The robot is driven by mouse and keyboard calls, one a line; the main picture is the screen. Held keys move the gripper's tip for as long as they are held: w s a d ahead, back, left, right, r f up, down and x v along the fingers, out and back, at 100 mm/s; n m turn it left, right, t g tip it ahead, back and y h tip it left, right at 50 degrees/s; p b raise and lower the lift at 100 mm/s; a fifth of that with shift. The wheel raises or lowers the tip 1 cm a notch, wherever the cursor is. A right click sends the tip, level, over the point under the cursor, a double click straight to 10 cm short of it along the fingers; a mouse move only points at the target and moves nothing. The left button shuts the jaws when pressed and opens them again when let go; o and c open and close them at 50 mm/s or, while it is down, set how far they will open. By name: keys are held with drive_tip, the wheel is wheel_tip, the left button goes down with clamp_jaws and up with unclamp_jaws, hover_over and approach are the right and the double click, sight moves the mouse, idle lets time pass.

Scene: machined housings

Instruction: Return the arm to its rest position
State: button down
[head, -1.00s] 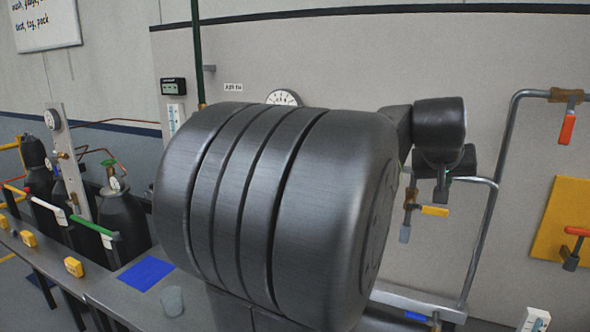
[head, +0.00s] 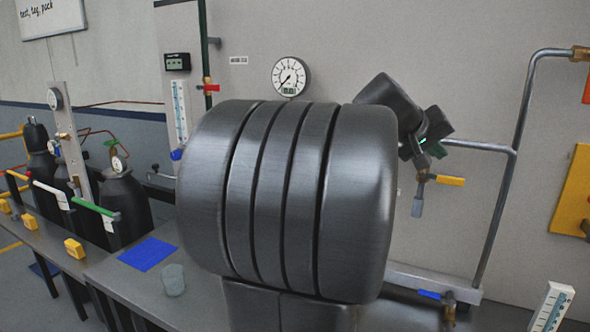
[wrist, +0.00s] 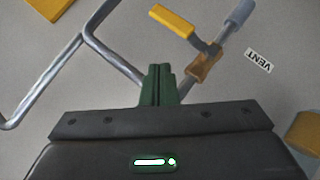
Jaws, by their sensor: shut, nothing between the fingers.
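My arm, with its large dark ribbed link, fills the middle of the head view. My gripper (wrist: 160,84) shows in the wrist view as two green fingers pressed together, with nothing between them. In the head view the gripper (head: 438,151) is small, past the right end of the big link, and partly hidden by my wrist. It appears near the pipe and a yellow-handled valve (head: 450,181) on the wall. I cannot tell whether it touches them. The yellow-handled valve also shows beyond the fingers in the wrist view (wrist: 172,20).
A steel pipe (head: 516,110) bends along the wall at right. A round gauge (head: 291,76) hangs behind my arm. The bench holds a blue mat (head: 147,253) and a clear cup (head: 173,280). Dark cylinders (head: 122,195) stand at left. A thermometer (head: 551,308) is at lower right.

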drive_tip(key=shift+w+a+r+n+h+b, duration=0.1)
drive_tip(key=shift+w+a+n+h+b, duration=0.15)
drive_tip(key=shift+a+n+h+b, duration=0.25)
drive_tip(key=shift+w+a+r+n+h+b, duration=0.1)
drive_tip(key=shift+w+a+n+h+b, duration=0.2)
drive_tip(key=shift+a+h+b, duration=0.3)
drive_tip(key=shift+d, duration=0.1)
drive_tip(key=shift+s+d+p, duration=0.1)
drive_tip(key=shift+p, duration=0.2)
